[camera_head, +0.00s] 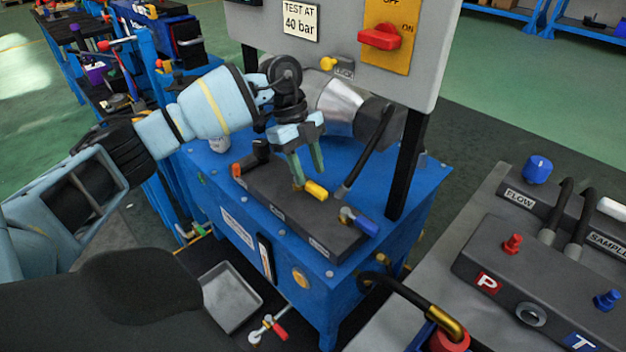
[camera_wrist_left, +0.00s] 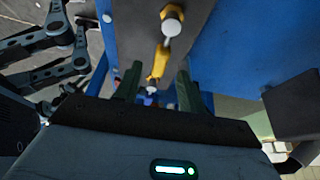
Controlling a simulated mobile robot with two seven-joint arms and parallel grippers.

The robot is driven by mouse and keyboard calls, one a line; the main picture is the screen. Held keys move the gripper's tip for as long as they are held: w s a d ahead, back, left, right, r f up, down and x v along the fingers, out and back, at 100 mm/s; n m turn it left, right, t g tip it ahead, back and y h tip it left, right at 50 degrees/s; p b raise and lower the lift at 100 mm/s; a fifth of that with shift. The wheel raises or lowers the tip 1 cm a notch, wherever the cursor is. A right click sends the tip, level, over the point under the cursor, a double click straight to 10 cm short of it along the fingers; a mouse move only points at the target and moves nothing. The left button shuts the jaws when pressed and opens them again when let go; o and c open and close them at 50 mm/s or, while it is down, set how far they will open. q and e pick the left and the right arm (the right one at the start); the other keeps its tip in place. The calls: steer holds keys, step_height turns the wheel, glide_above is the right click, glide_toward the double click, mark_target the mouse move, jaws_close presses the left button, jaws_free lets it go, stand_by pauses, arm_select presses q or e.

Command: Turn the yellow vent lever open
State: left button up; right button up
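The yellow vent lever (camera_head: 316,190) sits on top of a long dark block (camera_head: 275,195) on the blue bench, its handle lying toward the right. My left gripper (camera_head: 307,178) reaches down from above, its pale green fingers spread with the lever close by their tips. In the left wrist view a yellow handle (camera_wrist_left: 160,60) shows beyond and between the two spread fingers. I cannot tell whether either finger touches it. My right gripper does not show clearly in any view.
A blue-handled lever (camera_head: 360,222) is at the block's right end and an orange-tipped one (camera_head: 240,168) at its left end. A black hose (camera_head: 368,150) rises close right of my left gripper. A grey panel with a red switch (camera_head: 380,38) stands behind.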

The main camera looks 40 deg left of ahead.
mark_target(314, 185)
arm_select(q)
steer(key=shift+x, duration=1.65)
steer(key=shift+r, duration=0.1)
jaws_close()
